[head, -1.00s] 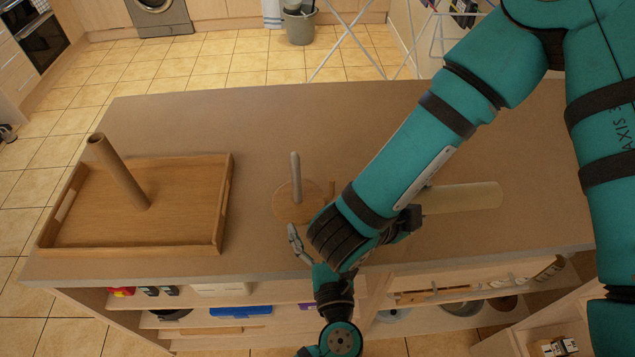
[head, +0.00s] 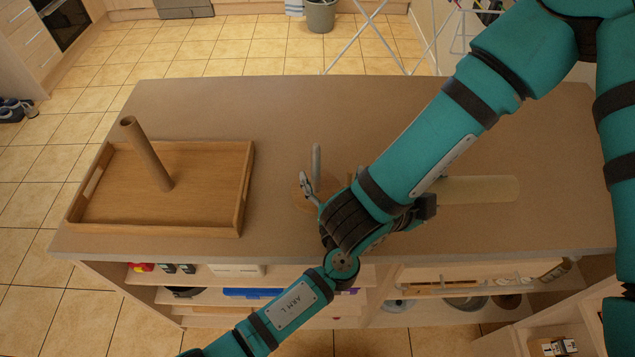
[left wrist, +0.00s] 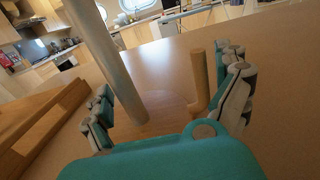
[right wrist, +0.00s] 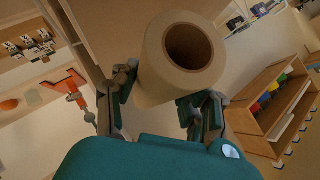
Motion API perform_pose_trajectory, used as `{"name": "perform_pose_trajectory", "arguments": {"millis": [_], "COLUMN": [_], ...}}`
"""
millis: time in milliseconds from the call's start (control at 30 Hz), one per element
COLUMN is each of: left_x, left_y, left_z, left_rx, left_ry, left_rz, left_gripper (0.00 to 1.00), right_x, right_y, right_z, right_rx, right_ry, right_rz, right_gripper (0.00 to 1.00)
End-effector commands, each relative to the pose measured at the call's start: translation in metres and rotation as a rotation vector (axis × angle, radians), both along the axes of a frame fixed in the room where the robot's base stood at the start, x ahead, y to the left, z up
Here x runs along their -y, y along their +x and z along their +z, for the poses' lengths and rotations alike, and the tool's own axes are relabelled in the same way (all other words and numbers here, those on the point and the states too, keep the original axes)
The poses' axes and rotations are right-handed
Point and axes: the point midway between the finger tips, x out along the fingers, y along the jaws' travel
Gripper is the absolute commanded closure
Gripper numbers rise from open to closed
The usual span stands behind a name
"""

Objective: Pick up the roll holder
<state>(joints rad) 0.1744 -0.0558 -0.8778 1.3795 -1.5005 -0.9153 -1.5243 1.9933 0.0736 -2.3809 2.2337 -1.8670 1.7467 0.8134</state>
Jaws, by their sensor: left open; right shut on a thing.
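The roll holder has a grey post (head: 316,160) and a round wooden base (head: 302,198), upright on the counter, partly hidden by my arms. In the left wrist view its post (left wrist: 112,65), base (left wrist: 152,112) and short wooden peg (left wrist: 199,82) are close. My left gripper (head: 310,188) is open at the holder. In its wrist view the open fingers (left wrist: 165,85) lie either side of the post and peg; I see no clear contact. My right gripper (right wrist: 160,95) is shut on a pale paper roll (right wrist: 160,65), which also shows lying sideways in the head view (head: 480,190).
A wooden tray (head: 244,190) lies on the left of the counter (head: 280,110), with a brown cardboard tube (head: 150,158) standing tilted in it. My right arm crosses above the counter beside the holder. Shelves with items are below the front edge. The back of the counter is clear.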

Motion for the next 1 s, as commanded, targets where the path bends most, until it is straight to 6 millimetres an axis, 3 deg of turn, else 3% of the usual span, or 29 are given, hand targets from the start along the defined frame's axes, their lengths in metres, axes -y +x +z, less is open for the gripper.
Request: {"name": "perform_pose_trajectory", "arguments": {"millis": [133,567,1000], "left_x": [0.0,0.0,0.0], "left_y": [0.0,0.0,0.0], "left_z": [0.0,0.001,0.012], "left_rx": [0.0,0.002,0.002], "left_ry": [0.0,0.0,0.0], "left_rz": [0.0,0.0,0.0], "left_gripper": [0.03,0.57,0.57], "right_x": [0.0,0.0,0.0], "right_y": [0.0,0.0,0.0], "right_z": [0.0,0.0,0.011], "right_rx": [0.001,0.001,0.001], "right_ry": [-0.001,-0.001,-0.001], "right_rz": [0.0,0.0,0.0], "right_gripper": [0.99,0.99,0.99]}}
